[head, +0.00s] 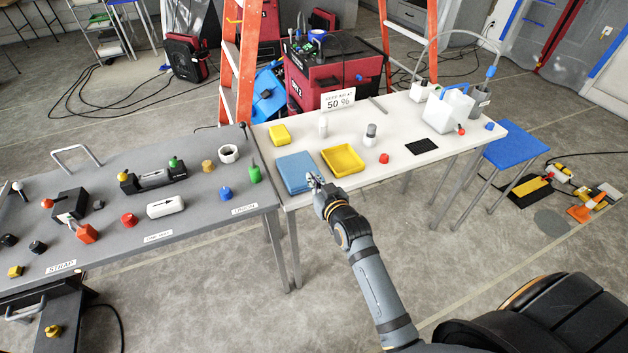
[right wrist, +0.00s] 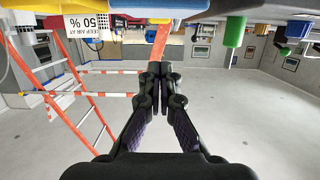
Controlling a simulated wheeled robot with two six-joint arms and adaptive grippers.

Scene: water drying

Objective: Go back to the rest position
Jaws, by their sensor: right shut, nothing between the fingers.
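My right gripper (head: 315,181) is at the front edge of the white table (head: 408,160), just by the blue cloth or pad (head: 294,168) and left of the yellow tray (head: 343,159). In the right wrist view its fingers (right wrist: 159,70) are together with nothing between them. That view is upside down, with the table edges along its top. My right arm reaches up to the gripper from the lower middle of the head view. My left gripper is not in view.
A grey table (head: 130,245) with several valves and knobs stands at the left. A yellow sponge (head: 279,134), a red knob (head: 384,158) and a white canister (head: 445,112) are on the white table. A blue stool (head: 515,150) stands at the right. The floor in front is clear.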

